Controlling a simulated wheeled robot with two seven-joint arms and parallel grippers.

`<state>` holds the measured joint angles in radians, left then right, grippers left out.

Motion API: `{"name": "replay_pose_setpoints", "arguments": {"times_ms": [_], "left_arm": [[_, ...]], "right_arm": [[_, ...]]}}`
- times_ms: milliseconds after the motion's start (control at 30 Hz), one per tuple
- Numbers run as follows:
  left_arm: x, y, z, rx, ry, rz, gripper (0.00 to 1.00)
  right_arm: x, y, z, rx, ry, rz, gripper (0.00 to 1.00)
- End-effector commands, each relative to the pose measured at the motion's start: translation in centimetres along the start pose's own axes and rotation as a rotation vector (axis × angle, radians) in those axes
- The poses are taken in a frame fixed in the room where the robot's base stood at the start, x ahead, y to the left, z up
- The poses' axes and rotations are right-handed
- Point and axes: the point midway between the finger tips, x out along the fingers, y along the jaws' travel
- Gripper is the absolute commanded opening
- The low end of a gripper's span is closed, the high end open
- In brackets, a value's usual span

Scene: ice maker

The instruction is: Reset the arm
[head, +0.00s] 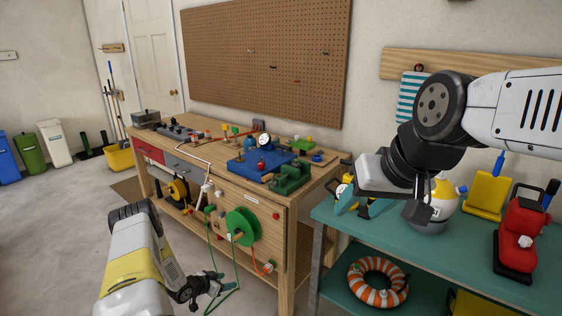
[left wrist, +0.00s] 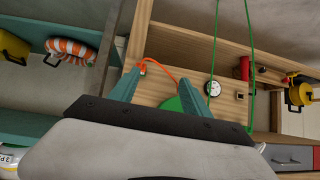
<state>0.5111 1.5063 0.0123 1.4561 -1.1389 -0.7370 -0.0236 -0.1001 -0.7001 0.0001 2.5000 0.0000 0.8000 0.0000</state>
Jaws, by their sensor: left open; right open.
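Both of my arms show in the head view. My left gripper (head: 212,285) hangs low in front of the wooden workbench (head: 273,200), near its lower right front. In the left wrist view its two teal fingers (left wrist: 160,92) stand apart with nothing between them. Beyond them are the bench's front panel, a green disc and an orange cord. My right arm comes in from the right, raised over the teal table (head: 465,235). My right gripper (head: 356,208) is open at that table's left end, with yellow and blue items close behind it. I cannot tell whether it touches them.
A green reel (head: 242,226) with hanging green cord is on the bench front near my left gripper. A red canister (head: 520,235) and yellow dustpan (head: 487,192) stand on the teal table. A striped life ring (head: 378,282) is below.

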Motion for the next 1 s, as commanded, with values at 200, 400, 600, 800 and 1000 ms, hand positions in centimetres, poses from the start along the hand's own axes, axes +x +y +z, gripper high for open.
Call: {"name": "replay_pose_setpoints", "arguments": {"times_ms": [200,400,600,800,1000], "left_arm": [[-2.0,-3.6,-4.6,0.016,-0.047,-0.060,0.56],[-5.6,-7.4,-11.2,0.023,-0.111,-0.144,0.56],[-12.6,-10.3,-21.0,-0.001,-0.189,-0.261,0.56],[-21.0,-9.5,-29.5,-0.061,-0.246,-0.356,0.56],[-29.8,-5.7,-35.8,-0.148,-0.281,-0.416,0.56]], "right_arm": [[0.0,0.0,0.0,0.000,0.000,0.000,0.52],[0.0,0.0,0.0,0.000,0.000,0.000,0.52],[0.0,0.0,0.0,0.000,0.000,0.000,0.52],[0.0,0.0,0.0,0.000,0.000,0.000,0.52],[0.0,0.0,0.0,0.000,0.000,0.000,0.52]]}}
